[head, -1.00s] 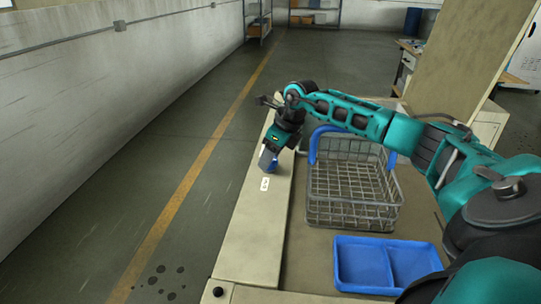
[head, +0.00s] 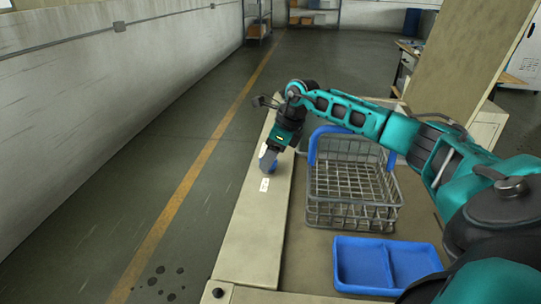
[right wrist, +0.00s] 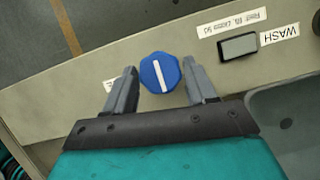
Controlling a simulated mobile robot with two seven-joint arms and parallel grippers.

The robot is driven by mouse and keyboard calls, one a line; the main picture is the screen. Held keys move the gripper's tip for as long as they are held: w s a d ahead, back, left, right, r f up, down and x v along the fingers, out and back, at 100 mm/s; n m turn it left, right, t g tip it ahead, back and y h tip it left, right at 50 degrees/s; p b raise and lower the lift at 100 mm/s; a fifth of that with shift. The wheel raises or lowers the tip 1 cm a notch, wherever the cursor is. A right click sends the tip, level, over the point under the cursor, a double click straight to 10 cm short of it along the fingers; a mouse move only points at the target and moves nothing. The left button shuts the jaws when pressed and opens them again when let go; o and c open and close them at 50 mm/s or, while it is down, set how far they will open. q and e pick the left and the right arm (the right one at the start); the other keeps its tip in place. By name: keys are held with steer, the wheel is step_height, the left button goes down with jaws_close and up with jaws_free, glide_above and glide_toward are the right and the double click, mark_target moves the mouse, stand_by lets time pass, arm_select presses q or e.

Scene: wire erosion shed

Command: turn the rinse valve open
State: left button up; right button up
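The rinse valve appears to be the blue faceted knob (right wrist: 160,73) with a white line across its face, set on the beige ledge. In the right wrist view the line runs nearly straight up and down, slightly tilted. My right gripper (right wrist: 160,82) is open, one grey finger on each side of the knob, with a visible gap on both sides. In the head view the same gripper (head: 268,160) points down at the ledge and largely hides the knob (head: 272,168). My left gripper is out of view.
A wire basket (head: 352,210) with a blue handle stands right of the ledge (head: 247,230), behind a blue divided tray (head: 345,280). In the wrist view a dark rectangular part (right wrist: 238,46) sits beside a WASH label (right wrist: 279,35). Open floor lies to the left.

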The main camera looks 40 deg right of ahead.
steer(key=o, duration=0.3)
steer(key=v, duration=1.3)
steer(key=shift+f, duration=0.1)
